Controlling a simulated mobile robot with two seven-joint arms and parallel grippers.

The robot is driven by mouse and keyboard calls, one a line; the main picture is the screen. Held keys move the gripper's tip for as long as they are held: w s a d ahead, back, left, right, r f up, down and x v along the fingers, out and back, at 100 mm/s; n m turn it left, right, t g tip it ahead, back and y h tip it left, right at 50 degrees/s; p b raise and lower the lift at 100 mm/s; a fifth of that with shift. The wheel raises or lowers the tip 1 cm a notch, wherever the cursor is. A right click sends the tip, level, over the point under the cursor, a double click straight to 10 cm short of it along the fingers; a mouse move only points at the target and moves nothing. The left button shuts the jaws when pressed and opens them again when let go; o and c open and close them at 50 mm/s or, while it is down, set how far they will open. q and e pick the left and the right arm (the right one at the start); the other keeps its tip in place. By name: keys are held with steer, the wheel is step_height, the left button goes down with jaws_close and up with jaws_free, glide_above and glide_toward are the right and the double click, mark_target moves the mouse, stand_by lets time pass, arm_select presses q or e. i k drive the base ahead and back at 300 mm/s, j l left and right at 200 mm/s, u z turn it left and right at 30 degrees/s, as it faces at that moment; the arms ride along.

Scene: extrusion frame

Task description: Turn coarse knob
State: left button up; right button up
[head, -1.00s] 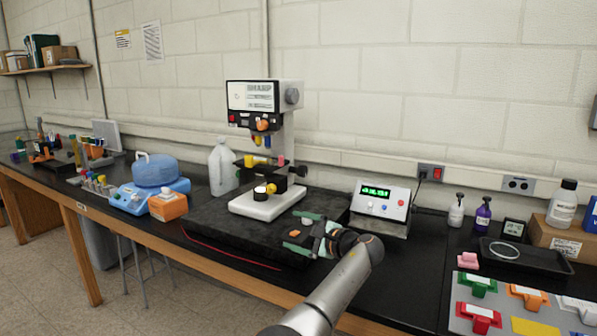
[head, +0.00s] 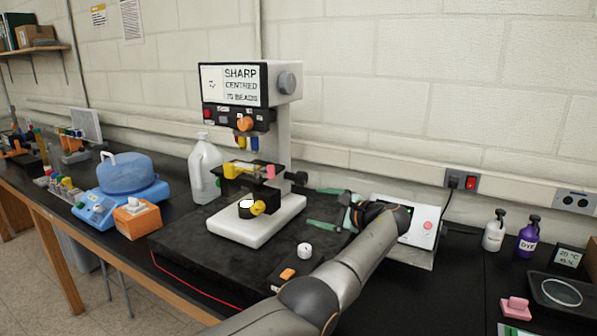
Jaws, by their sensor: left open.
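The microscope (head: 283,128) stands on the black slab, with a white base and a grey-white column. A dark knob (head: 299,178) sticks out at the right of its column; I take it to be the coarse knob. My left gripper (head: 318,207) is open and empty, its green fingers pointing left, to the right of the microscope base and below the dark knob in the picture. It appears apart from the knob; the depth gap is hard to judge. My right gripper is out of view.
A white dial (head: 305,250) and an orange button (head: 287,273) sit on the slab (head: 185,245) in front of my gripper. A white control box (head: 425,226) stands behind my forearm. A white jug (head: 205,172) stands left of the microscope.

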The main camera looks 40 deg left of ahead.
mark_target(300, 177)
steer(key=i+j, duration=0.45)
steer(key=j, duration=1)
